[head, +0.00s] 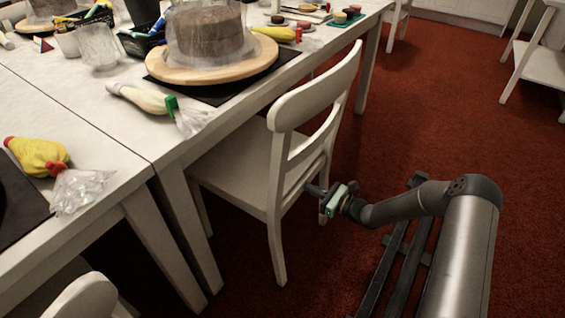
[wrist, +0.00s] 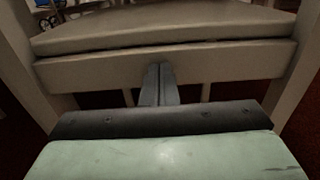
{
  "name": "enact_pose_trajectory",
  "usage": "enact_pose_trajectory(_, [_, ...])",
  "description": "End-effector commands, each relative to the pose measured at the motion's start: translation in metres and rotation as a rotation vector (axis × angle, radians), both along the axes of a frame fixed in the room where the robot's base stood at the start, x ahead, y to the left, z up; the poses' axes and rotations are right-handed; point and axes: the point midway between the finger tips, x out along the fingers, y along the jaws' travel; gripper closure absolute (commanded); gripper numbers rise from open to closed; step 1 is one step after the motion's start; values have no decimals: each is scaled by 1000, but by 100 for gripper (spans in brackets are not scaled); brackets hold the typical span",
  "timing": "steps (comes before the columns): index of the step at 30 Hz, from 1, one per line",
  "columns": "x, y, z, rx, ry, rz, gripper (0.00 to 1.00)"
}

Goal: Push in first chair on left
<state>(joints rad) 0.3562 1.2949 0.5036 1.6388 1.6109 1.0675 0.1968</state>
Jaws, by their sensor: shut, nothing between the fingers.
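A white wooden chair (head: 245,181) stands at the long white table (head: 165,150) in the head view. The front of its seat is under the table edge and its backrest stands outside. My gripper (head: 312,189) is low behind the backrest, at about seat height, with its fingers pointing at the back of the seat. In the wrist view the shut fingers (wrist: 159,85) reach the rail under the chair's seat (wrist: 160,32), between the back legs. They look touching or very close; I cannot tell which. Nothing is held.
A cake (head: 205,32) on a round wooden turntable (head: 212,70) stands on the table above the chair. Piping bags (head: 140,97) lie near the table edge. Another white chair (head: 85,298) shows at bottom left. Red carpet (head: 440,110) is open on the right.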

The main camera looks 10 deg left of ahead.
Motion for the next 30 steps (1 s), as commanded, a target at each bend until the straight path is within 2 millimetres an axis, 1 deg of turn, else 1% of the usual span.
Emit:
enact_pose_trajectory(1, [1,6,2,5,-3,3,100])
enact_pose_trajectory(21, [15,43,1,5,-2,3,100])
enact_pose_trajectory(30, [19,55,1,5,-2,3,100])
